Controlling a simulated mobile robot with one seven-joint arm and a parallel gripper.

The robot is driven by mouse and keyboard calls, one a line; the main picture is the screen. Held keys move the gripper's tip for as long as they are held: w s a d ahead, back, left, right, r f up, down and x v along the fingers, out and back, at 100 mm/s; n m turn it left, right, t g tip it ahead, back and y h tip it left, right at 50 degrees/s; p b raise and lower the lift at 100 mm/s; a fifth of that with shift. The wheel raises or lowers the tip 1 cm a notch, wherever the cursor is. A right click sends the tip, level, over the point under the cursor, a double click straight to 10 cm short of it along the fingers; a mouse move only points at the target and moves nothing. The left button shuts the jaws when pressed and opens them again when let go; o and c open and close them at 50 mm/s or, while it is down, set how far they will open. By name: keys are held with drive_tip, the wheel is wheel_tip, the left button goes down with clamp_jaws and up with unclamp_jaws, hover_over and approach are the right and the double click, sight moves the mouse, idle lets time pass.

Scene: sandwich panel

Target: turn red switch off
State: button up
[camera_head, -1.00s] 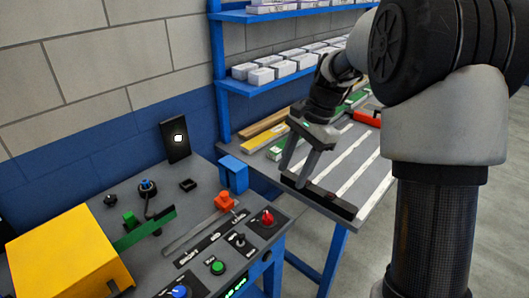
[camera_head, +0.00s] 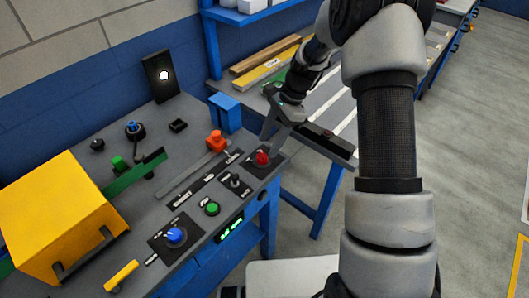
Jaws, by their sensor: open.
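The red switch (camera_head: 262,158) is a small red knob on a dark square plate near the right edge of the grey panel (camera_head: 150,205). My gripper (camera_head: 268,138) is open and points down just behind the red switch. Its fingers come very close to the knob, and I cannot tell whether they touch it. The far side of the knob is partly hidden by the near finger.
An orange knob (camera_head: 216,140) and a blue block (camera_head: 225,113) stand left of the gripper. A black toggle (camera_head: 234,181), a green button (camera_head: 212,208) and a blue knob (camera_head: 175,236) sit nearby. A yellow box (camera_head: 60,215) stands at left. A slatted table (camera_head: 335,115) lies behind.

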sight(265, 155)
drive_tip(key=x, duration=0.5)
drive_tip(key=c, duration=1)
